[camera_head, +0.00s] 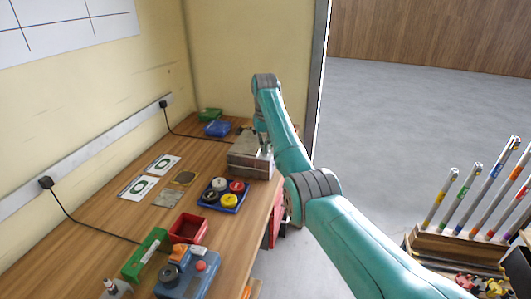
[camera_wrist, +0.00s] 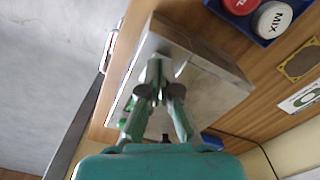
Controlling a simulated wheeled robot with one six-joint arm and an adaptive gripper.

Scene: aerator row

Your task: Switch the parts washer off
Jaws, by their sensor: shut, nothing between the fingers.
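A grey metal box (camera_head: 250,158), which looks like the parts washer, stands at the right edge of the wooden bench; a dark cable runs toward it from a wall socket. In the wrist view the metal box (camera_wrist: 205,82) fills the middle. My gripper (camera_head: 264,150) is shut and empty, at the box's near right side. In the wrist view my gripper (camera_wrist: 157,70) has its fingertips together, over or against the box; contact cannot be told. A small green patch shows at the box's left edge in the wrist view. The switch itself is not clear, partly hidden by my fingers.
A blue tray (camera_head: 240,207) with several coloured round caps sits in front of the box. A red bin (camera_head: 188,229), a blue device (camera_head: 187,279) and a green holder (camera_head: 146,254) stand nearer. Blue (camera_head: 218,129) and green (camera_head: 210,114) items lie behind.

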